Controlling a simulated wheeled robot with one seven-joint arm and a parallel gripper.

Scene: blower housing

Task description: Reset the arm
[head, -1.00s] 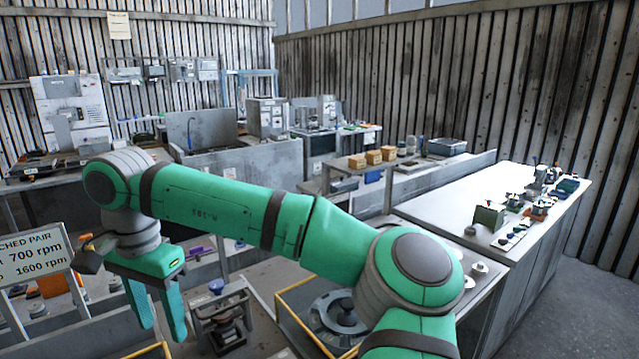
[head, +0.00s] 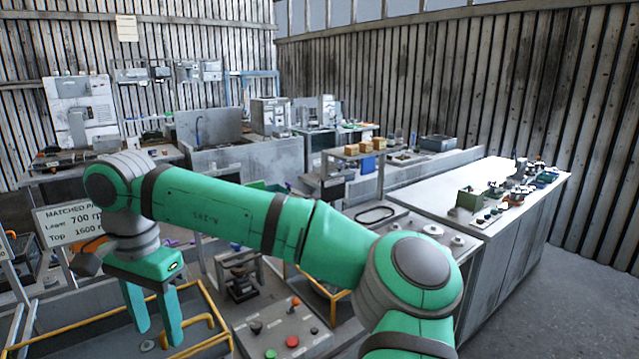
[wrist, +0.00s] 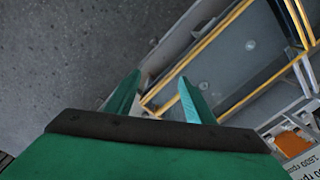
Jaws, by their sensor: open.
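My arm, green with grey joints, reaches across the head view from the lower right to the left. My gripper (head: 154,318) hangs down at the lower left of the head view, its two green fingers apart with nothing between them. In the wrist view my gripper (wrist: 155,98) also shows two spread fingers. Below and beyond them are the grey floor (wrist: 70,60) and a grey tray-like bay with yellow rails (wrist: 215,40).
A sign reading "MATCHED PAIR" (head: 72,222) stands left of my gripper. A control panel (head: 270,325) with coloured knobs lies to its right. A white bench (head: 440,190) with small parts stands at right. Open floor (head: 570,300) lies at the lower right.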

